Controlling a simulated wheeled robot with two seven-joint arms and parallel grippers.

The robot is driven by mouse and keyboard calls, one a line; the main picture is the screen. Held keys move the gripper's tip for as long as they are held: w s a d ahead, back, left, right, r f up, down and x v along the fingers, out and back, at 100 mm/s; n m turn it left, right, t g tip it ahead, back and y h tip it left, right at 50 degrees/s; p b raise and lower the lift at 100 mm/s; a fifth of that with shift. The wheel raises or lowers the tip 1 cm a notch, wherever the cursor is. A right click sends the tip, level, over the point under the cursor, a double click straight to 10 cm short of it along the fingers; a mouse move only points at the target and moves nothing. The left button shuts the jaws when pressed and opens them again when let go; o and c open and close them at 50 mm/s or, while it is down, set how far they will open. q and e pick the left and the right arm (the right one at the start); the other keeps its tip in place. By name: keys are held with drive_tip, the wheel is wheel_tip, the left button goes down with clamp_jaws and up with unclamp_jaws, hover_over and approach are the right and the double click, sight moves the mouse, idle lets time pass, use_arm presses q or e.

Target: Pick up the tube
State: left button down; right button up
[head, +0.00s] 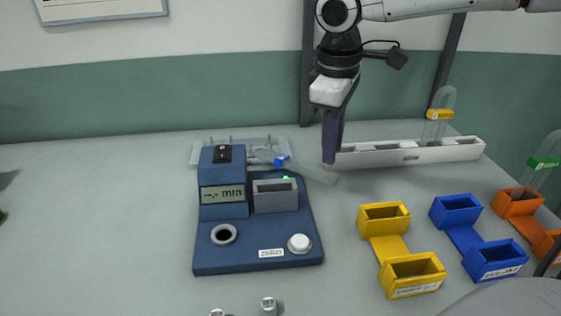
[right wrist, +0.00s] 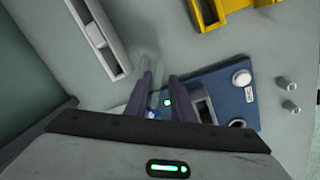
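A clear tube (head: 314,172) with a blue band (head: 283,161) lies at a slant behind the blue sealing device. My right gripper (head: 332,158) points down at the tube's right end, near the white rack. In the right wrist view its two dark fingers (right wrist: 161,82) are apart. The faint clear tube (right wrist: 146,60) and its blue band (right wrist: 152,113) show in the gap between them. I see no contact between fingers and tube. A tube with a yellow band (head: 440,114) stands in the white rack, and a green-banded tube (head: 543,162) stands in an orange holder.
The blue device (head: 258,238) stands in front of the tube, with a clear tray (head: 236,142) behind it. The long white rack (head: 410,157) is close on the right. Yellow (head: 388,246) and blue (head: 465,237) holders stand front right.

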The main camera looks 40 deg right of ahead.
sight(328, 178)
drive_tip(key=f, duration=0.5)
drive_tip(key=f+b, duration=0.1)
drive_tip(key=f, duration=0.2)
drive_tip(key=shift+w+d, duration=0.35)
clamp_jaws()
